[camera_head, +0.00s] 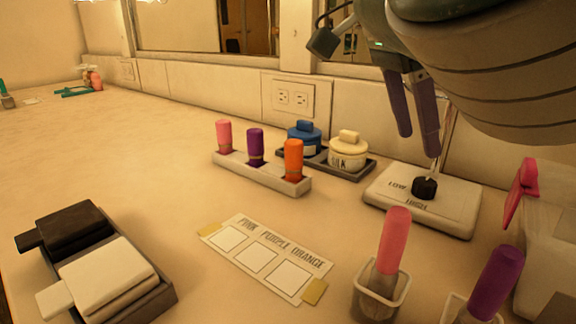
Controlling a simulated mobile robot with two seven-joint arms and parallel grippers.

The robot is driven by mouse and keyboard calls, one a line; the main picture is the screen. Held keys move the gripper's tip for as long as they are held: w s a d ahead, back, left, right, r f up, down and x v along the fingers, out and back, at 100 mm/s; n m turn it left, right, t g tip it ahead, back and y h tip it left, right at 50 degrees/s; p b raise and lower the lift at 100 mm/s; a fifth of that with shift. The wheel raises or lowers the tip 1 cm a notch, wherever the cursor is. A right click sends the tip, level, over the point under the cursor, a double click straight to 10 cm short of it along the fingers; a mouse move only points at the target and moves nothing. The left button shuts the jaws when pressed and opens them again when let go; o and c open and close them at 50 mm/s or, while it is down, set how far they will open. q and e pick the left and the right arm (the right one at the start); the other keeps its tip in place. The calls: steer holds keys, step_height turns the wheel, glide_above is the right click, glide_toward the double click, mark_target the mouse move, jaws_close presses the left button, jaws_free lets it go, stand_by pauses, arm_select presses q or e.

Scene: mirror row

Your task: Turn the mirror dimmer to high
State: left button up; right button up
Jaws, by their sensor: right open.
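The mirror dimmer is a pale box (390,198) with a black knob (424,189), on the counter at the right of the head view. The lettering "LOW" shows on its left part and "HIGH" nearer the front. I cannot tell clearly which mark the knob points at. My right gripper (418,143) comes down from the upper right with two dark fingers. It is open and empty, its fingertips above the knob and apart from it in the picture. My left gripper is not in view.
A rack (262,178) of pink, purple and orange tubes and a tray (359,174) with two lidded jars stand left of the dimmer. Cups with a pink (395,240) and a purple tube (495,282) stand in front. A labelled card (228,239) lies left. The far-left counter is mostly clear.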

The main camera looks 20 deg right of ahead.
mark_target(426, 181)
steer(key=b+x, duration=0.1)
steer(key=x, duration=0.6)
steer(key=shift+d+f+b, duration=0.1)
steer(key=shift+f+b, duration=0.1)
steer(key=shift+b, duration=0.1)
jaws_close()
